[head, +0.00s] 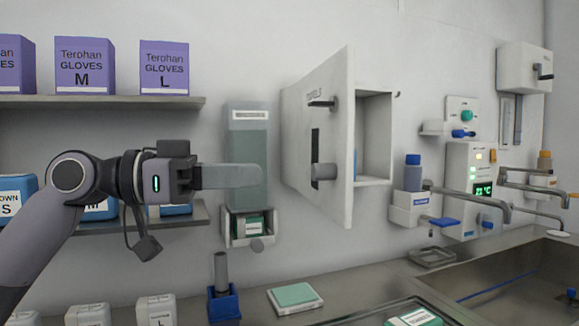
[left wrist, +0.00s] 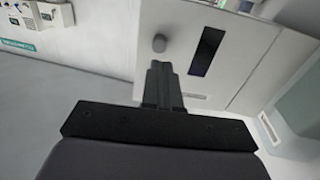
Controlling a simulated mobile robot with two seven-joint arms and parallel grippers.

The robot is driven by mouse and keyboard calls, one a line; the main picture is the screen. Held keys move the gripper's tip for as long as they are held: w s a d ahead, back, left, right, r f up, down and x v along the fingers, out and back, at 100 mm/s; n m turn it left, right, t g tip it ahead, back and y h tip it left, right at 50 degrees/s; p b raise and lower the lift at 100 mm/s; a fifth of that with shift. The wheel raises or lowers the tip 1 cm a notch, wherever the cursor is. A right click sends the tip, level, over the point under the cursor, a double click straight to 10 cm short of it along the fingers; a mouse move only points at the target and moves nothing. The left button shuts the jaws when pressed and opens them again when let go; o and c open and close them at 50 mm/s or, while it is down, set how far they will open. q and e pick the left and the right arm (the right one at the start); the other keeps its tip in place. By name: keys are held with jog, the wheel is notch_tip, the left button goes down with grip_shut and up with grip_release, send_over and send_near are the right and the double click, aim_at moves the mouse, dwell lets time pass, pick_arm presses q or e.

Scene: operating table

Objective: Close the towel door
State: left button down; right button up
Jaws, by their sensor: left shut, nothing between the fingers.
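The white towel door (head: 300,130) stands swung outward on the wall cabinet (head: 374,135). Its free edge points toward me and its labelled outer face looks left. The open compartment shows to the right of the door. My left gripper (head: 260,176) is shut and empty, pointing right, left of the door's outer face with a gap in the picture. My right gripper is not in view.
A wall dispenser (head: 247,150) is behind my left gripper. Shelves with purple glove boxes (head: 84,66) are at left. A blue-capped bottle (head: 412,172) stands right of the cabinet. The counter below holds a green-topped box (head: 294,297) and a sink (head: 520,280).

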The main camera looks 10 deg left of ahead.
aim_at(313, 173)
pick_arm(q)
jog(key=p+x, duration=0.1)
jog(key=x, duration=0.5)
jog(key=shift+w+d, duration=0.2)
jog(key=shift+d, duration=0.1)
jog(key=shift+d, duration=0.1)
